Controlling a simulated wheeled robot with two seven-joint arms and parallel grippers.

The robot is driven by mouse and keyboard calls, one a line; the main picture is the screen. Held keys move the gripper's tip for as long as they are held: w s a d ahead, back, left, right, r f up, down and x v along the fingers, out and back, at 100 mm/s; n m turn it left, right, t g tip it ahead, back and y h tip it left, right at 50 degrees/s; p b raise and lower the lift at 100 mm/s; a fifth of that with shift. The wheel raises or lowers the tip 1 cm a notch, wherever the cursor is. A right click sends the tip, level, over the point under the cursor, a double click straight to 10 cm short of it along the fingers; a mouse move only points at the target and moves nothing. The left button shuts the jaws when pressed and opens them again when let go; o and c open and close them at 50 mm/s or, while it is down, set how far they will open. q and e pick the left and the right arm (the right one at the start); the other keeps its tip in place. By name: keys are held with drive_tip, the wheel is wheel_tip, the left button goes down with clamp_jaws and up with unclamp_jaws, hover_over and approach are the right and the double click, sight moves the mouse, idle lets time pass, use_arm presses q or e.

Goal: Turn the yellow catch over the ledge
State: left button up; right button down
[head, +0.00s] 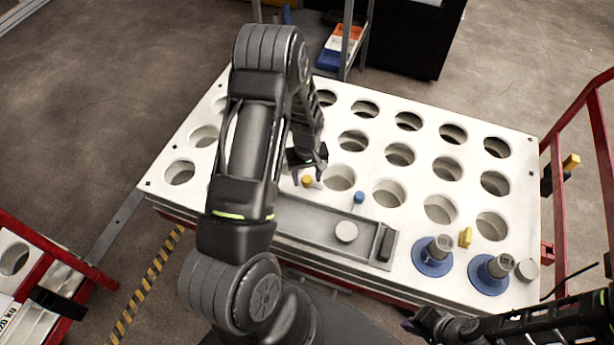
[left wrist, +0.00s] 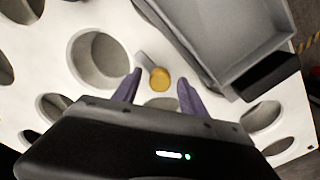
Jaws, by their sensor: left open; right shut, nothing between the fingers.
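The yellow catch (head: 307,181) has a round yellow knob by the back edge of a grey tray (head: 320,228), near its left part. In the left wrist view, the knob (left wrist: 160,79) sits at the end of a short grey arm (left wrist: 143,60) beside the tray wall (left wrist: 180,45). My left gripper (head: 309,172) is open, its purple fingertips (left wrist: 158,86) on either side of the knob's line, with a gap to each. I cannot tell its height above the knob. My right gripper (head: 412,325) is shut and empty at the bottom right. The ledge cannot be clearly told from the tray rim.
A blue knob (head: 359,197) stands by the tray's back edge, to the right. A white panel (head: 285,208) with round holes surrounds the tray. Two blue-based posts (head: 433,262) and a yellow block (head: 465,237) stand at the right. Red rails (head: 562,215) flank the panel.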

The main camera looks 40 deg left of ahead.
use_arm(q)
clamp_jaws()
idle(0.5)
